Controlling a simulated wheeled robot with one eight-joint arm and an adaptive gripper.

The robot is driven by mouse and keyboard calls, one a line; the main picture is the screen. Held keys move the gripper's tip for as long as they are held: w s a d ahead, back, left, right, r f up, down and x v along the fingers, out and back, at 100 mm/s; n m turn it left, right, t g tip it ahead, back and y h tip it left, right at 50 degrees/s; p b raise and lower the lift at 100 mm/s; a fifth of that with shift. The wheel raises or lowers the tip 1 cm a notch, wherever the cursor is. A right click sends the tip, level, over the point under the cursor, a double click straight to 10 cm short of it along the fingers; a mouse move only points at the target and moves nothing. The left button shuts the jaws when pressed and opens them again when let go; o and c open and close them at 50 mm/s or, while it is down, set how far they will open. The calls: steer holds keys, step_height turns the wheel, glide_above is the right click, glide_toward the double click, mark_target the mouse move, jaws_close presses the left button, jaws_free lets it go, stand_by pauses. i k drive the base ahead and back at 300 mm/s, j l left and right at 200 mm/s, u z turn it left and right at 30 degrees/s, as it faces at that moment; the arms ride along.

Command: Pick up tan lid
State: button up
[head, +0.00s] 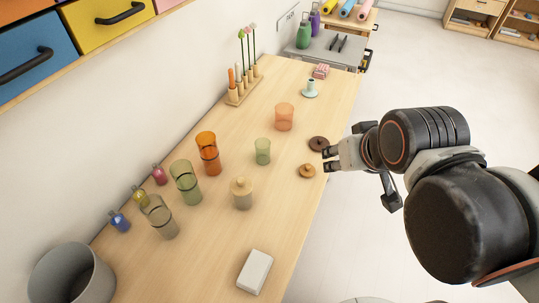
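A small tan-orange lid (307,171) with a knob lies on the wooden table near its right edge. A dark brown lid (319,144) lies just behind it. A pale beige jar (242,198) with a knobbed beige lid (241,184) on top stands farther left. My gripper (327,160) reaches in from the right at the table's edge, beside both loose lids. Its two fingertips are apart with nothing visible between them. I cannot tell its exact height or whether it touches a lid.
Green, orange and grey cups stand left of the lids, the nearest a small green one (263,151). A white block (254,272) lies at the front and a grey bin (72,277) at front left. The table (285,215) is bare in front of the tan-orange lid.

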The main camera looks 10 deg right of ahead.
mark_target(307, 170)
steer(key=i+l+u, duration=0.15)
steer(key=l+u, duration=0.25)
steer(key=l, duration=0.5)
steer(key=l+u, duration=0.4)
steer(key=l, duration=0.5)
steer(key=i, duration=0.05)
